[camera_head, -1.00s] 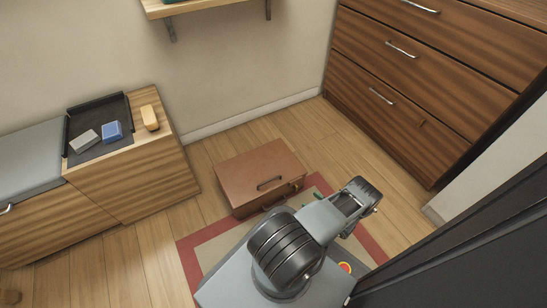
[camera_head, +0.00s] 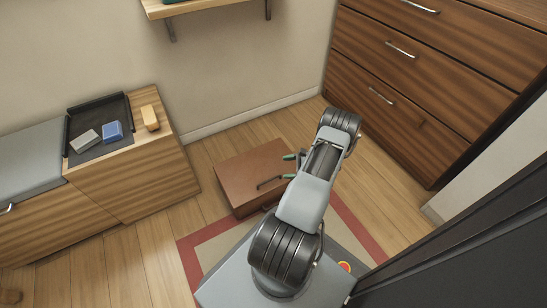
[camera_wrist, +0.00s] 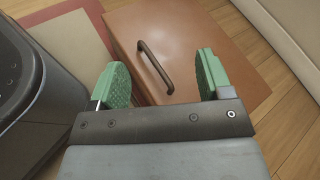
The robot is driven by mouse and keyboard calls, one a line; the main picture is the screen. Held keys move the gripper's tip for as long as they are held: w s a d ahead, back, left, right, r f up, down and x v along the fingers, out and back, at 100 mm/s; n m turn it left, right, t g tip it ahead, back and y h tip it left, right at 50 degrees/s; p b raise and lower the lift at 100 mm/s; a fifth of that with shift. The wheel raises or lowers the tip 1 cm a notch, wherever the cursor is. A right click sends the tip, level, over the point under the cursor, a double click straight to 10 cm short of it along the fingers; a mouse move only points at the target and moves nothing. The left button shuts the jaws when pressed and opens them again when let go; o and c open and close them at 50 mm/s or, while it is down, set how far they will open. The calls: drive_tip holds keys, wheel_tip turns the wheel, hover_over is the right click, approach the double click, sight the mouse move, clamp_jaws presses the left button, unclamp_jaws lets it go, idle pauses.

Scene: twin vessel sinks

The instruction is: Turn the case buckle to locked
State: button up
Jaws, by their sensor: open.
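The case (camera_head: 240,177) is a brown box lying on the floor at the edge of a rug. My gripper (camera_head: 288,167) has green finger pads and is open and empty, over the case's right part. It also shows in the wrist view (camera_wrist: 163,70), pads wide apart. I cannot make out the buckle in either view now; my arm covers the case's right front corner.
A red-bordered rug (camera_head: 190,255) lies under and before the case. A wooden cabinet (camera_head: 140,180) with a dark tray (camera_head: 90,110) stands left. Wooden drawers (camera_head: 420,70) stand right. Bare floor lies behind the case.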

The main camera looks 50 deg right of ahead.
drive_tip(key=w+a+r+n+g+y, duration=0.1)
drive_tip(key=w+a+r+n+g, duration=0.2)
drive_tip(key=r, duration=0.4)
drive_tip(key=shift+w+a+n+g, duration=0.4)
drive_tip(key=shift+w+a+n, duration=0.3)
drive_tip(key=shift+w, duration=0.05)
drive_tip(key=w+a+r+n+g+h+p, duration=0.1)
drive_tip(key=a+r+n+g+p, duration=0.15)
drive_tip(key=a+r+p, duration=0.65)
drive_tip(key=w+a+r+n+g+h+p, duration=0.15)
drive_tip(key=r+n+p, duration=0.25)
drive_tip(key=r, duration=1)
drive_tip(key=w+a+r+n+g+p, duration=0.25)
drive_tip(key=a+r+p, duration=0.3)
drive_tip(key=r, duration=0.65)
drive_tip(key=s+a+r+n+h+p, duration=0.2)
drive_tip(key=s+a+r+n+p, duration=0.1)
drive_tip(key=r+p, duration=0.4)
drive_tip(key=s+a+r+n+t+h+p, duration=0.1)
drive_tip(key=a+r+n+p, duration=0.4)
drive_tip(key=r, duration=0.8)
drive_tip(key=s+a+r+n+t+h+p, duration=0.1)
drive_tip(key=s+a+r+n+h+p, duration=0.2)
drive_tip(key=s+a+r+p, duration=0.2)
wheel_tip(320, 180, up, 6)
drive_tip(key=s+p, duration=0.1)
drive_tip(key=p, duration=0.2)
drive_tip(key=shift+a+n+h+p, duration=0.35)
drive_tip(key=shift+n+p, duration=0.05)
